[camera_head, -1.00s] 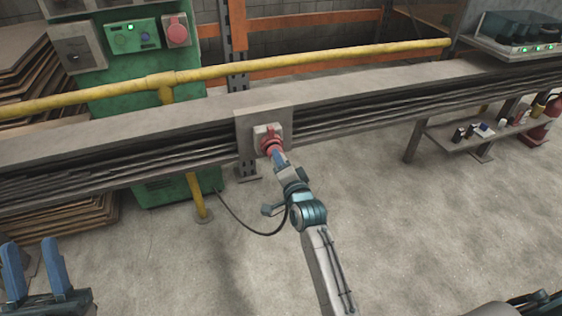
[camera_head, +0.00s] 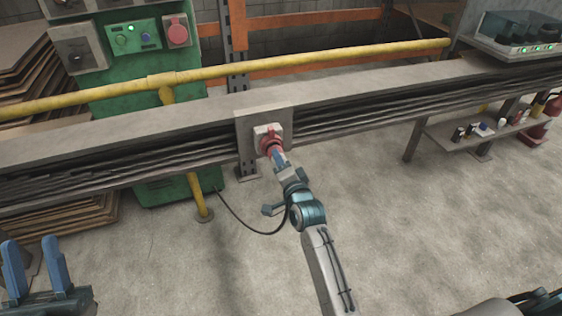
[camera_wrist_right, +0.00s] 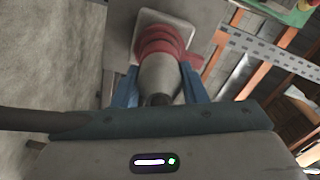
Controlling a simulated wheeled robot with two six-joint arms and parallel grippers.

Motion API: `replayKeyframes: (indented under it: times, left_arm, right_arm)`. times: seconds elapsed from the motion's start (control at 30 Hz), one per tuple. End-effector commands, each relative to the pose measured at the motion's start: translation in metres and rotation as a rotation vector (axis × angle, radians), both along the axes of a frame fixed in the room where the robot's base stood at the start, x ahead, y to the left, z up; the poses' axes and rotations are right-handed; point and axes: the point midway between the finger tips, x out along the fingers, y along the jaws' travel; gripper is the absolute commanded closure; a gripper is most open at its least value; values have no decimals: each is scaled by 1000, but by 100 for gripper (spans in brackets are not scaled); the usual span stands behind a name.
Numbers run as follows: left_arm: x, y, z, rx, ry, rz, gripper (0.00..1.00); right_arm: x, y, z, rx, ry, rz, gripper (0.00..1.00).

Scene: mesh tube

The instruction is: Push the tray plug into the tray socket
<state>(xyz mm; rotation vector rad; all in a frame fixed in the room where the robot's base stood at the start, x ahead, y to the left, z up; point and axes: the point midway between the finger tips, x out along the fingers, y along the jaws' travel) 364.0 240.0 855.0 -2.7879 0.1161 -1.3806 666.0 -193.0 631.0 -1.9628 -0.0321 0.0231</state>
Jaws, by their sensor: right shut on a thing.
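The tray socket (camera_head: 262,131) is a light grey box with a red ring, fixed to a plate on the front of the cable tray. My right gripper (camera_head: 279,160) is at its front. In the right wrist view, the blue fingers of that gripper (camera_wrist_right: 162,85) are shut on the grey body of the tray plug (camera_wrist_right: 157,75). The plug's front end meets the red ring (camera_wrist_right: 158,42); I cannot tell how deep it sits. The fingers and ring hide the mating face. My left gripper (camera_head: 35,270) is open and empty at the lower left, far from the socket.
A long grey cable tray (camera_head: 360,92) crosses the view, with a yellow rail (camera_head: 300,63) behind it. A black cable (camera_head: 245,226) loops below the socket. A green cabinet (camera_head: 125,95) stands at back left. A low shelf (camera_head: 470,147) stands right. The floor in front is clear.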

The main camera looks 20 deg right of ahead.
Motion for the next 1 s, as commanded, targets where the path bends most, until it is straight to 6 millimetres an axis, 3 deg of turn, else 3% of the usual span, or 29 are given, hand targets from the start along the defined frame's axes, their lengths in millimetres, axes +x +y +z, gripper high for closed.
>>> replayKeyframes:
  times: [1.0]
  left_arm:
    - [0,0,9,0,0,0,62]
  right_arm:
    - [0,0,1,0,-2,0,82]
